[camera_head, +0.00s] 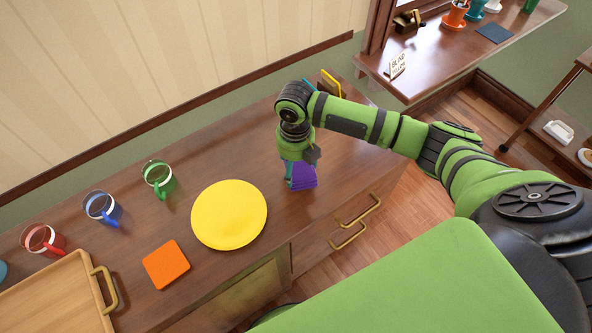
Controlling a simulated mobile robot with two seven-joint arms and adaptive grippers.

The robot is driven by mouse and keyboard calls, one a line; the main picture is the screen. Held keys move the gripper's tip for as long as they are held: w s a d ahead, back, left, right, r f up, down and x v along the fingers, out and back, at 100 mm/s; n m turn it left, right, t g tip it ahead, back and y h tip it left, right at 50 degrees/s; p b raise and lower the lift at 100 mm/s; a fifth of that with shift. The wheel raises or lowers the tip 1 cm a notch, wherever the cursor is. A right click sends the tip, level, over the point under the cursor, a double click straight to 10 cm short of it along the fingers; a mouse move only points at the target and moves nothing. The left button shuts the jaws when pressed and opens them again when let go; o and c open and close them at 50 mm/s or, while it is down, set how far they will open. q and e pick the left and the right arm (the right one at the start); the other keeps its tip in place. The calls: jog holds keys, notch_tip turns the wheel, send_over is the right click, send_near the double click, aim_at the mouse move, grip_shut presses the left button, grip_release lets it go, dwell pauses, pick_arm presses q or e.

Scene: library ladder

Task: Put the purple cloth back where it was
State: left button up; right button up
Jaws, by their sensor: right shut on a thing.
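The purple cloth (304,178) shows just below my right gripper (292,172), over the wooden cabinet top, to the right of the yellow plate. My right gripper points down and is shut on the cloth. The gripper and wrist hide part of the cloth. I cannot tell whether the cloth's lower edge touches the wood. My left gripper is not in view.
A yellow plate (229,214), an orange square (166,264), red (41,240), blue (101,207) and green (159,178) mugs and a wooden tray (98,294) stand on the cabinet. Yellow (331,83) and blue items stand behind my wrist. A sign (397,66) stands on the shelf.

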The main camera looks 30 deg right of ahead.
aim_at(296, 173)
notch_tip(296, 173, down, 4)
jog(key=shift+s+r+p, duration=0.1)
jog(key=shift+r+p, duration=0.15)
jog(key=shift+p, duration=0.15)
jog(key=shift+f, duration=0.15)
jog(key=shift+f, duration=0.2)
jog(key=o, duration=0.9)
jog(key=shift+r, duration=0.1)
jog(key=shift+r, duration=0.2)
notch_tip(296, 173, up, 12)
jog(key=shift+f+b, duration=0.1)
jog(key=shift+b, duration=0.65)
